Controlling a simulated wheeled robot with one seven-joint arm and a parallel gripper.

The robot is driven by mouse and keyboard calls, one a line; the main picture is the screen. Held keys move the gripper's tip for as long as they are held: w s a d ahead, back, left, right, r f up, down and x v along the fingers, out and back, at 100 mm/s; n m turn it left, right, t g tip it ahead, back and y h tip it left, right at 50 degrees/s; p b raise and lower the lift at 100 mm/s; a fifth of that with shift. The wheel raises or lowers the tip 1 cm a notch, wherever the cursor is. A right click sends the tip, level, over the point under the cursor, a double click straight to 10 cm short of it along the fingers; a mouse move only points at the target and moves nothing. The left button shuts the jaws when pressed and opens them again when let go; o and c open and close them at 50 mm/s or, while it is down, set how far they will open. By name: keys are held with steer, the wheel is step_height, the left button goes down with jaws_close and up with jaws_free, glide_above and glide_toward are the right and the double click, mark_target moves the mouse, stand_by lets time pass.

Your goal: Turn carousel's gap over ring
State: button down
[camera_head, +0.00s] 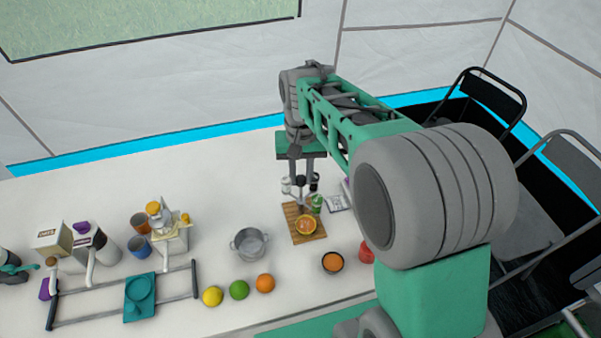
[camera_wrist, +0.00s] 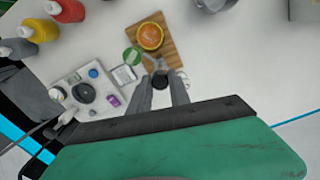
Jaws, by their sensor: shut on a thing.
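One container has a green top (camera_head: 317,203), which also shows in the wrist view (camera_wrist: 132,57); others are white and black. My gripper (camera_head: 300,179) points down over the carousel. In the wrist view my gripper (camera_wrist: 161,78) has its fingers on both sides of the dark top of the post (camera_wrist: 160,79). A round orange thing with a pale rim (camera_head: 305,225), perhaps the ring, lies on the board (camera_wrist: 170,53). My fingers partly hide the carousel, and its gap is unclear.
A metal pot (camera_head: 249,244) stands left of the board. A lemon (camera_head: 212,296), a lime (camera_head: 239,289) and an orange (camera_head: 265,283) lie in front. A tray (camera_wrist: 85,90) with items lies beside the carousel.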

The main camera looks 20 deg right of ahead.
steer(key=n+p, duration=0.1)
steer(key=n, duration=0.4)
steer(key=shift+r+n, duration=0.1)
steer(key=shift+n, duration=0.2)
steer(key=n, duration=0.5)
steer(key=shift+n+p, duration=0.3)
steer(key=c, duration=1.2)
jaws_free()
step_height(320, 180, up, 8)
steer(key=shift+f, duration=0.15)
